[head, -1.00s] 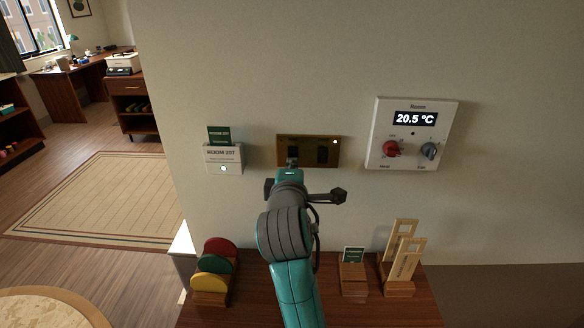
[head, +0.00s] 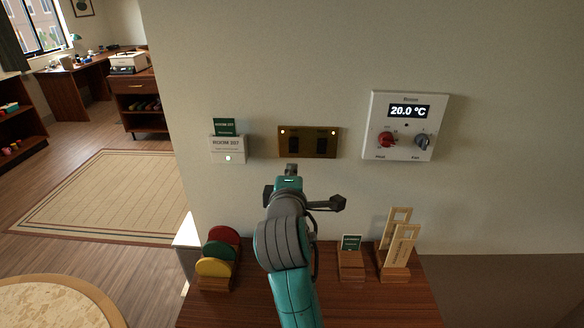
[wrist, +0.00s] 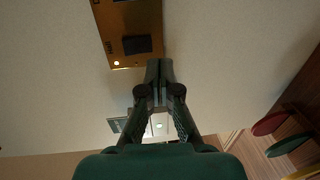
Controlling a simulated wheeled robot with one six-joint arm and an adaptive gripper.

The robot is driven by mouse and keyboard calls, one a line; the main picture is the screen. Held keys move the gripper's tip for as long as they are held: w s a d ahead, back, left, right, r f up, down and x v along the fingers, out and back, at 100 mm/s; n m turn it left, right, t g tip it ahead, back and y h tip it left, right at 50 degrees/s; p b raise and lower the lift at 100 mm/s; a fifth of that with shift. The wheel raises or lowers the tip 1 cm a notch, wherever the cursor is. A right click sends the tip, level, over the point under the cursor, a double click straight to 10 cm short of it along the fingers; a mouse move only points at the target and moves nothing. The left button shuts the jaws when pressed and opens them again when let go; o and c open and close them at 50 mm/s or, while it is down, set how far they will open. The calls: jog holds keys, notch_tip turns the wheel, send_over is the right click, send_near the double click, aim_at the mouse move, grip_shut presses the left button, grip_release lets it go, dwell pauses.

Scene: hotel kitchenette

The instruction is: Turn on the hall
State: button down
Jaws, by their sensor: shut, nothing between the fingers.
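A brass switch plate (head: 309,142) with two dark rockers is on the wall. A small lamp glows at its top left corner and another at its top right. The left rocker (head: 294,145) and right rocker (head: 321,146) are both uncovered; their lettering is too small to read. My gripper (head: 291,169) is shut and empty, just below the left half of the plate. In the wrist view my gripper (wrist: 158,72) shows close to the plate (wrist: 118,22), with one rocker (wrist: 137,44) and one lit lamp in sight. I see no contact with the rocker.
A card holder (head: 228,153) with a green card is left of the plate. A white thermostat (head: 404,126) reading 20.0 °C, with red and grey knobs, is to the right. Below, a wooden cabinet top (head: 345,305) carries coloured discs (head: 217,262), a small card stand (head: 351,262) and wooden tags (head: 398,246).

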jog(key=s, duration=0.8)
jog(key=shift+s+f, duration=0.15)
jog(key=shift+f, duration=0.25)
jog(key=shift+s, duration=0.1)
